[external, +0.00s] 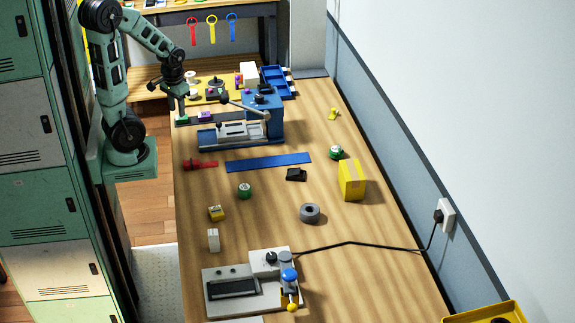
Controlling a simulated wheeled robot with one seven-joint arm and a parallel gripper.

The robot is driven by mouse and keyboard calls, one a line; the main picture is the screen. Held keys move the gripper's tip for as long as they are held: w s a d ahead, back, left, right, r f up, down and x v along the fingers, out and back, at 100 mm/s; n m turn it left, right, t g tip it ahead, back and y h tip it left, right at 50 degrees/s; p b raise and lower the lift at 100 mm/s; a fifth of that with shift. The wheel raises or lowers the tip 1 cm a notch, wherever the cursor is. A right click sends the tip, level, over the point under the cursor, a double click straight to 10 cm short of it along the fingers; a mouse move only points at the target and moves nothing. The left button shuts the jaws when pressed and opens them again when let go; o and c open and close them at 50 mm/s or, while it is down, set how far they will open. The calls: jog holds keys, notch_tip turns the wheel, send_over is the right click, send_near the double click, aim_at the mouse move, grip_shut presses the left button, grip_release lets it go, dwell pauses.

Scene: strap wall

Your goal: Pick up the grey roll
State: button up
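The grey roll (310,213) lies on the wooden table (330,270), right of the table's middle, with its dark centre hole facing up. It stands clear of other things. My gripper (182,114) points down over the far left part of the table, near the blue and grey machine. It is far from the roll, toward the back left. It is small and dark here, and I cannot tell whether its fingers are open or shut. No held object can be made out.
A yellow box (351,181) stands behind and right of the roll. Green rolls (245,191) (336,152), a black item (296,175) and a blue strip (268,162) lie nearby. A black cable (350,243) runs in front of the roll to a wall socket. The blue machine (262,112) stands near my gripper.

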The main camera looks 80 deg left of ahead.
jog(key=o, duration=0.9)
jog(key=shift+o, duration=0.2)
